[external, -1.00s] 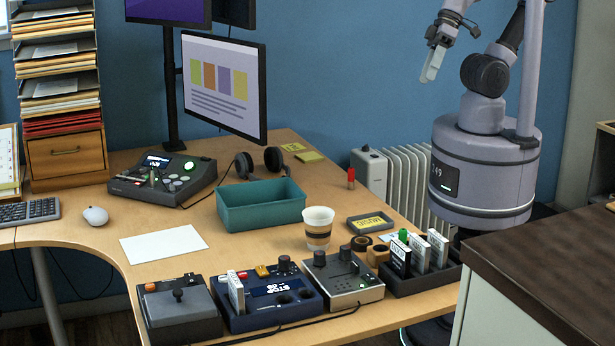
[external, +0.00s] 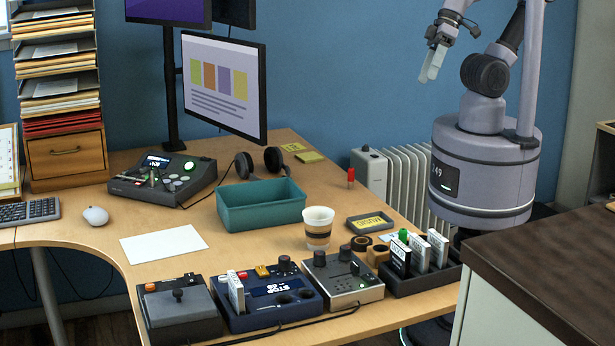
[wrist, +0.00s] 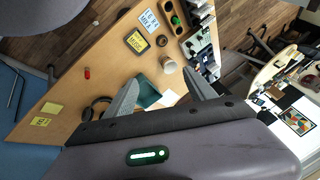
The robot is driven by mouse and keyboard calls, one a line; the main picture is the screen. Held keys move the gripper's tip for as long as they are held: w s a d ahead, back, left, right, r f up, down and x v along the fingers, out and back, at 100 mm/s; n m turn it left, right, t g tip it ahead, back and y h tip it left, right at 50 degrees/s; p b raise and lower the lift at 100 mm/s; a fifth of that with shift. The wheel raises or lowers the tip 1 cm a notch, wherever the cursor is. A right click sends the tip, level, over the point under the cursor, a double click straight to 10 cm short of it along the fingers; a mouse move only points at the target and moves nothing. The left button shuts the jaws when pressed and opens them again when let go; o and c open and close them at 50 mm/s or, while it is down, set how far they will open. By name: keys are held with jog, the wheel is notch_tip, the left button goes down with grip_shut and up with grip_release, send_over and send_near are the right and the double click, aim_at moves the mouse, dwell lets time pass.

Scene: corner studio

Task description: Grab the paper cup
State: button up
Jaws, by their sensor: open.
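The paper cup (external: 318,228) is white with a brown band and stands upright on the desk (external: 268,250), just right of the teal bin (external: 262,205). In the wrist view the cup (wrist: 168,65) shows from above, beyond the fingers and apart from them. My gripper (external: 432,66) is raised at the upper right of the external view, well away from the cup and higher than the desk. Its fingers also show in the wrist view (wrist: 163,92), spread apart with nothing between them in their grip.
Control boxes (external: 262,296) line the desk's front edge, and a dark rack with white cartridges (external: 420,262) stands right of the cup. A red marker (external: 351,178) stands behind. A dark-topped cabinet (external: 545,265) is at the right. A white sheet (external: 163,244) lies left of the bin.

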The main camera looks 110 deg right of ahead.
jog(key=o, duration=0.5)
jog(key=shift+o, duration=0.2)
jog(key=w+d+f+n+h+p, duration=0.2)
jog(key=w+d, duration=0.3)
jog(key=w, duration=0.6)
jog(key=n+y+b, duration=0.1)
jog(key=n+y, duration=0.2)
jog(key=n, duration=0.4)
send_over(310, 239)
jog(key=s+d, duration=0.2)
jog(key=s, duration=0.3)
jog(key=f, duration=3)
jog(key=shift+w+d+f, duration=0.15)
jog(key=shift+w+d, duration=0.05)
jog(key=shift+w, duration=0.05)
jog(key=shift+h, duration=0.3)
jog(key=b+x, duration=0.1)
jog(key=x, duration=0.2)
jog(key=b+x, duration=0.1)
jog(key=x, duration=0.2)
jog(key=shift+w+a, duration=0.15)
jog(key=shift+a, duration=0.05)
jog(key=shift+r, duration=0.25)
